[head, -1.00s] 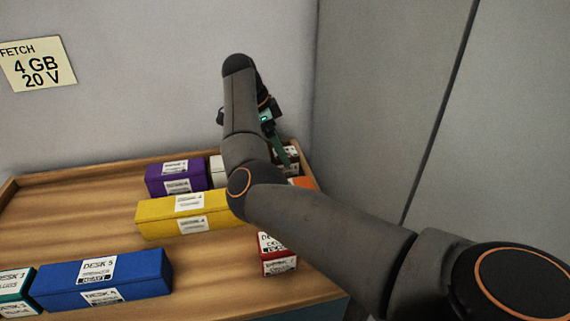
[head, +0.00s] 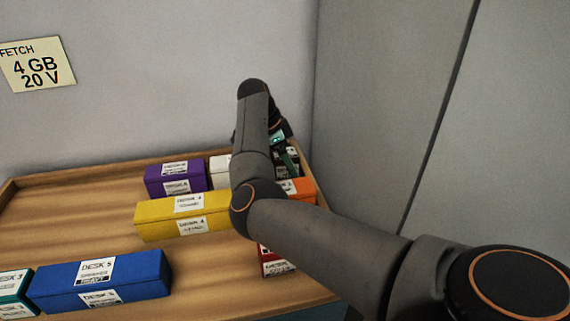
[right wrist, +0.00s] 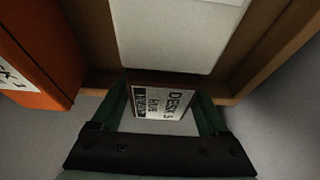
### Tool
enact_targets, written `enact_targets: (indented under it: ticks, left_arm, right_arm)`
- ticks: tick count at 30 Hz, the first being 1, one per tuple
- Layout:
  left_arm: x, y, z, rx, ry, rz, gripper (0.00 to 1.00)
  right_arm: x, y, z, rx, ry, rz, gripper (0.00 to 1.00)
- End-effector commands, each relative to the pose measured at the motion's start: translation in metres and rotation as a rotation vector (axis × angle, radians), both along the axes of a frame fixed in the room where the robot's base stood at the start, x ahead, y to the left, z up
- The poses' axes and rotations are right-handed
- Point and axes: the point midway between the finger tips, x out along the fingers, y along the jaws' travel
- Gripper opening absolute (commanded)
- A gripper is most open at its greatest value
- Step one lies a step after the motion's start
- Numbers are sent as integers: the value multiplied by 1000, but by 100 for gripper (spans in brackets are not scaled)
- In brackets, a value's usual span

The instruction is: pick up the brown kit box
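The brown kit box (head: 291,157) is at the far right corner of the wooden shelf, dark with white labels and partly hidden by my right arm. In the right wrist view its labelled face (right wrist: 162,103) lies between the two green fingers of my right gripper (right wrist: 163,100). The fingers are spread, one on each side of the label; whether they touch the box is unclear. In the head view the right gripper (head: 284,146) points down at this corner. My left gripper is not in view.
A white box (right wrist: 178,30) and an orange box (right wrist: 35,55) stand close by. Yellow (head: 160,221), purple (head: 155,182), blue (head: 55,286), teal and red boxes share the shelf. The raised wooden rim (head: 85,168) and grey walls border the far right corner.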

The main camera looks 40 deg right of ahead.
Motion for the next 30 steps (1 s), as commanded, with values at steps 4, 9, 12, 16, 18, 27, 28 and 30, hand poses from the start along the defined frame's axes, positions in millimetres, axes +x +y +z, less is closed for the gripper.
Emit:
enact_targets:
  ticks: [4,9,12,16,18,27,28,30]
  left_arm:
    - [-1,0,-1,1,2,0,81]
    - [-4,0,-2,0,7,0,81]
    - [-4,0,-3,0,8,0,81]
    - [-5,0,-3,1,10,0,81]
    - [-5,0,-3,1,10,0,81]
    - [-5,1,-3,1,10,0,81]
    - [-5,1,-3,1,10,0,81]
    - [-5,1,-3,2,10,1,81]
  right_arm:
    - [0,0,0,0,0,0,60]
    - [0,0,0,0,0,0,40]
    - [0,0,0,0,0,0,29]
    - [0,0,0,0,0,0,14]
    - [0,0,0,0,0,0,7]
    - [0,0,1,-1,-1,-1,0]
    - [0,0,1,-1,-2,0,0]
    - [0,0,3,-1,-2,0,0]
